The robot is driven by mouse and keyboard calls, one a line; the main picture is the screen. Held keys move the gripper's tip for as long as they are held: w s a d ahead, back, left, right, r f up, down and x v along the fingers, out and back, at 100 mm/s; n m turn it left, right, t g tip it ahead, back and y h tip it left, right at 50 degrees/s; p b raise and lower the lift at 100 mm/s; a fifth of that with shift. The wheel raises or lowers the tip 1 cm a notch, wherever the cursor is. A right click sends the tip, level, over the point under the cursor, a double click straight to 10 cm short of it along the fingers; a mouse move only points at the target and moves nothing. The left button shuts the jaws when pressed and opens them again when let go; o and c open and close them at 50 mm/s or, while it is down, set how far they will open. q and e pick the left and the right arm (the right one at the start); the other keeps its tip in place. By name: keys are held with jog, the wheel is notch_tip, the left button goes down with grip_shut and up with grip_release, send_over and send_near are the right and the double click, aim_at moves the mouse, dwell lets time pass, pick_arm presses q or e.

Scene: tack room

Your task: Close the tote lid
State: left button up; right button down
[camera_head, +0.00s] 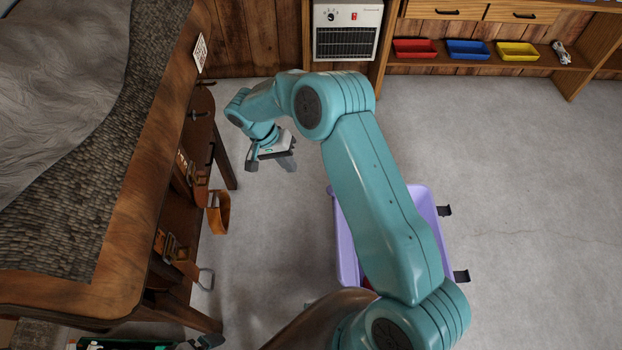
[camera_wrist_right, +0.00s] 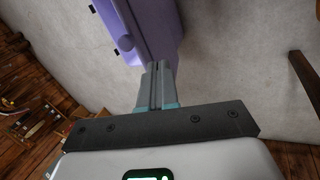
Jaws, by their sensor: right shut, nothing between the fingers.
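The lavender tote (camera_head: 424,203) stands on the floor, largely covered by my right arm. Its left wall and right rim show, with two black brackets along the right side; a bit of red shows low inside. I cannot make out the lid behind my arm. My right gripper (camera_head: 289,165) is shut and empty, above the floor left of the tote and apart from it. The right wrist view shows the shut fingers (camera_wrist_right: 157,70) near lavender plastic (camera_wrist_right: 150,25). A part that looks like my left gripper (camera_head: 210,341) is cut off at the bottom edge; its jaws are unclear.
A wooden bench (camera_head: 135,225) with hanging tack fills the left side. A heater (camera_head: 347,30) stands at the back wall. A shelf holds red (camera_head: 415,49), blue (camera_head: 467,50) and yellow (camera_head: 517,51) trays. The floor (camera_head: 530,190) right of the tote is clear.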

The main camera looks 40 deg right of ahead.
jog(key=s+d+f+p, duration=0.3)
jog(key=s+d+f, duration=0.2)
jog(key=f, duration=0.3)
jog(key=shift+s+f, duration=0.2)
jog(key=shift+s, duration=0.5)
jog(key=shift+d, duration=0.1)
